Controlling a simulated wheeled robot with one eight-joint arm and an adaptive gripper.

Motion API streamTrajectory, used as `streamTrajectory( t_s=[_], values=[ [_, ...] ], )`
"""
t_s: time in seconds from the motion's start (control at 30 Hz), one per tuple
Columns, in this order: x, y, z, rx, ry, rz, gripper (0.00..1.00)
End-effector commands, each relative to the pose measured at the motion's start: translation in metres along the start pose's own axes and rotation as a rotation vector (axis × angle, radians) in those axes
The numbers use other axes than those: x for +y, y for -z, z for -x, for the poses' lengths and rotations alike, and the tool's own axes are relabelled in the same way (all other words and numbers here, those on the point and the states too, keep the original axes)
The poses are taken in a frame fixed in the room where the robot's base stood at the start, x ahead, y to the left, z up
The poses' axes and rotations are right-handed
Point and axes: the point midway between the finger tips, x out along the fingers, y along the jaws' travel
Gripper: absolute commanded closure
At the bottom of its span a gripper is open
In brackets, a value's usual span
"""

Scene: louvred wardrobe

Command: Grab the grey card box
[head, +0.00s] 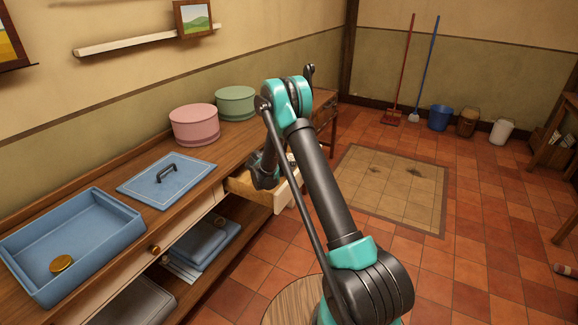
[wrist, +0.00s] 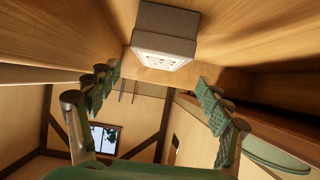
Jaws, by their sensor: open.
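A small grey box (wrist: 166,34) with a pale, patterned face sits inside the open drawer (wrist: 225,25), at the top of the wrist view. My gripper (wrist: 158,82) is open, with green padded fingers spread wide to left and right. The box appears beyond the fingertips and between their lines, with nothing held. In the head view my arm reaches down into the pulled-out drawer (head: 243,187). The gripper's tips and most of the drawer's contents are hidden there behind my arm.
On the long wooden counter stand a pink round box (head: 194,126), a green round box (head: 236,104), a blue lid (head: 167,180) and a blue tray (head: 112,208) holding a gold disc (head: 62,263). Folded blue items (head: 205,243) lie on the shelf below. The tiled floor at right is mostly clear.

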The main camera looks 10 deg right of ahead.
Motion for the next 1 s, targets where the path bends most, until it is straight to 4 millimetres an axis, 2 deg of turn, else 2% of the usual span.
streamTrajectory(
  t_s=[0.27, 0.53, 0.8, 1.0],
  values=[
    [0.000, -0.001, -0.016, 0.000, 0.000, -0.001, 0.21],
    [0.000, -0.003, -0.053, 0.000, -0.001, -0.001, 0.21],
    [-0.001, -0.003, -0.057, 0.000, 0.001, 0.000, 0.21],
    [-0.001, -0.003, -0.057, 0.000, 0.000, 0.000, 0.46]
  ],
)
